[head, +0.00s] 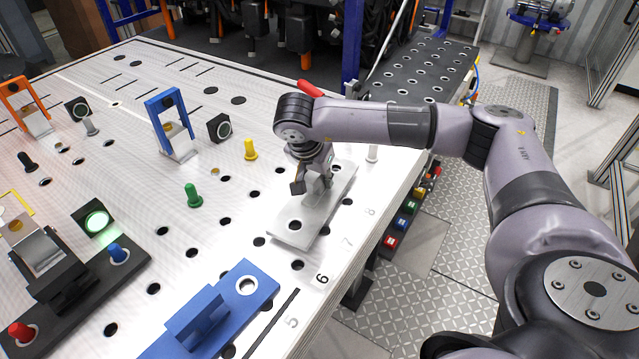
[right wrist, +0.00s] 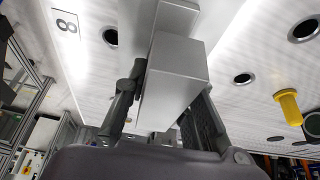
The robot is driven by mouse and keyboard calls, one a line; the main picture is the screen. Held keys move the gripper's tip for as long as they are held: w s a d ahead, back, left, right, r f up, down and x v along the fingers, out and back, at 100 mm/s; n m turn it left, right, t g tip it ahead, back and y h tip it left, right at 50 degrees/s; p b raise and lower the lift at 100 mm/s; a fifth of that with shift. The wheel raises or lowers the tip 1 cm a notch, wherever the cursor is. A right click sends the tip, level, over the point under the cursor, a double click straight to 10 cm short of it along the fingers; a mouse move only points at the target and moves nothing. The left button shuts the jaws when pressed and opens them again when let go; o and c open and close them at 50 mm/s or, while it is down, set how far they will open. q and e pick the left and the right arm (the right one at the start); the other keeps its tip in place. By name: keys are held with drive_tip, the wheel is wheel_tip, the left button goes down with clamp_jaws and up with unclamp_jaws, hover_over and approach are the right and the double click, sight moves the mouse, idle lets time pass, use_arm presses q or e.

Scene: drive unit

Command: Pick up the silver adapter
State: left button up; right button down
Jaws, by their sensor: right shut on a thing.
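The silver adapter (head: 316,217) is a flat light-grey plate with a raised block, near the right edge of the white perforated table, by the numbers 7 and 8. My right gripper (head: 313,186) reaches down from above and is shut on its raised block. In the right wrist view the block of the silver adapter (right wrist: 176,72) stands between the two dark fingers of the right gripper (right wrist: 165,100). I cannot tell whether the plate touches the table. My left gripper is not in view.
A blue adapter (head: 236,300) lies at the front. A green peg (head: 193,196) and a yellow peg (head: 250,150) stand left of the gripper. A blue clamp frame (head: 165,103) is farther back. Colored buttons (head: 401,222) line the area beside the table's right edge.

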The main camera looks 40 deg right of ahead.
wheel_tip(320, 180, up, 12)
drive_tip(key=b, duration=0.3)
drive_tip(key=shift+w+r, duration=0.1)
drive_tip(key=shift+r, duration=0.15)
wheel_tip(320, 180, up, 6)
drive_tip(key=shift+p, duration=0.3)
